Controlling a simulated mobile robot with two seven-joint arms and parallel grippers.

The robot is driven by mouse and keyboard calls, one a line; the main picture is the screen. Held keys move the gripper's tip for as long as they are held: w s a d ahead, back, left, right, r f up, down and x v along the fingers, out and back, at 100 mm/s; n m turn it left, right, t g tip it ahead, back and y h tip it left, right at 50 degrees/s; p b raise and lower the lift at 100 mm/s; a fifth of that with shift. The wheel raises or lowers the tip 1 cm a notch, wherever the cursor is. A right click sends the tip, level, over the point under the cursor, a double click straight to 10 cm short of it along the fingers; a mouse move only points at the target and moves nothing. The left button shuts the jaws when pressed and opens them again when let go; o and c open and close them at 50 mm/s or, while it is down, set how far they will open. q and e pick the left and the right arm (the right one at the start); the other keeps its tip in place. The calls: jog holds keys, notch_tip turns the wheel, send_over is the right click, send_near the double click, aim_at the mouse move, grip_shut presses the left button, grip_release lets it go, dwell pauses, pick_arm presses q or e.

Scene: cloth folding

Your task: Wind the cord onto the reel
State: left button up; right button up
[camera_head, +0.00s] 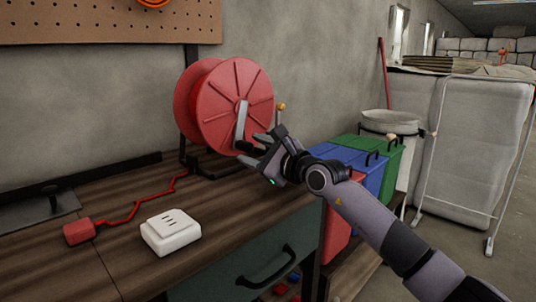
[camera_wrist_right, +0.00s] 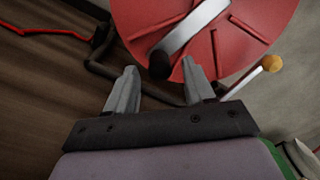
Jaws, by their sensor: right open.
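A red reel (camera_head: 252,95) stands upright in a dark stand at the back of the workbench. Its grey crank (camera_head: 241,125) hangs down from the hub; in the right wrist view the crank arm (camera_wrist_right: 190,28) ends in a dark handle (camera_wrist_right: 159,64). My right gripper (camera_head: 256,147) is open, just below and in front of the crank, with the handle ahead of its fingers (camera_wrist_right: 160,85) and not between them. A red cord (camera_head: 138,207) runs across the bench from the reel stand to a red block-shaped end (camera_head: 79,232). My left gripper is not in view.
A white socket box (camera_head: 171,231) sits near the bench's front edge. A dark flat plate (camera_head: 40,208) lies at the left. Blue (camera_head: 370,176) and green bins (camera_head: 392,156) stand right of the bench. A yellow-tipped rod (camera_wrist_right: 272,64) sticks out beside the reel.

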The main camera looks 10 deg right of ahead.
jog(key=shift+p+v, duration=0.4)
jog(key=shift+v, duration=2.45)
